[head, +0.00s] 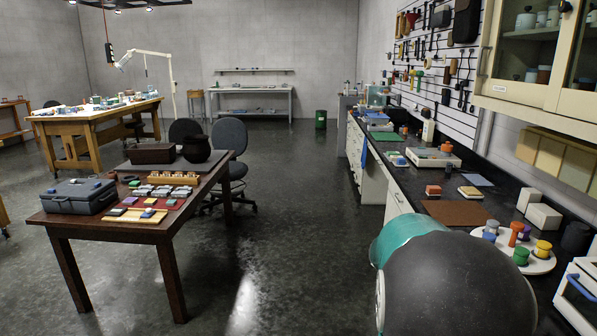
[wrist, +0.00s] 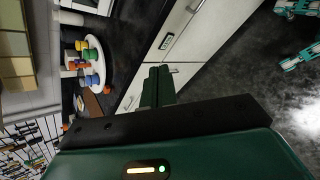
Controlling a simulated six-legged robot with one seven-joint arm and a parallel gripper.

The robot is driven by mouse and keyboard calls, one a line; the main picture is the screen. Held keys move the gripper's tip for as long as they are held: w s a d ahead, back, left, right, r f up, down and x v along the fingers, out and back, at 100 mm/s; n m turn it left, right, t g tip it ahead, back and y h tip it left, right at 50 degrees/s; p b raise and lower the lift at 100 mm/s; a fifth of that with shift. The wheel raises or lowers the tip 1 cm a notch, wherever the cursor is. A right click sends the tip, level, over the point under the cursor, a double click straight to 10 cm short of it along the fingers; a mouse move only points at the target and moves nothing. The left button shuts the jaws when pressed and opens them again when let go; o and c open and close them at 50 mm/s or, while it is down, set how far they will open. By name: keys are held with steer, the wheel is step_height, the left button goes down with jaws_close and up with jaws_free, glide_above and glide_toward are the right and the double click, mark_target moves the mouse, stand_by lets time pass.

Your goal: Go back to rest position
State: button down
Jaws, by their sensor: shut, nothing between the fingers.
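My gripper (wrist: 158,72) shows in the wrist view as two dark green fingers side by side, shut with nothing between them. It is in the air in front of the white cabinet drawers (wrist: 165,40), beside the black counter. A large dark, teal-edged part of my own arm fills the lower right of the head view and hides some of the counter front. The gripper itself does not show in the head view.
A white round tray (head: 541,265) with several coloured pieces stands on the black counter (head: 458,180) at right. A dark wooden table (head: 135,226) with cases stands at left, chairs (head: 231,137) behind it. The floor between (head: 290,220) is clear.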

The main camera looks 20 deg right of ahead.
steer(key=s+a+r+m+t+y, duration=0.1)
steer(key=s+a+r+t+y, duration=0.1)
steer(key=a, duration=1.1)
steer(key=s+a+r+m+t+y, duration=0.1)
steer(key=a+t+y, duration=0.3)
steer(key=a, duration=0.9)
steer(key=s+a+r+m+t+y, duration=0.1)
steer(key=s+a+r+t+y, duration=0.1)
steer(key=a, duration=1)
step_height(320, 180, up, 2)
steer(key=shift+s+a+m+t+y, duration=0.3)
steer(key=shift+s+a+t+y, duration=0.1)
steer(key=shift+s, duration=0.05)
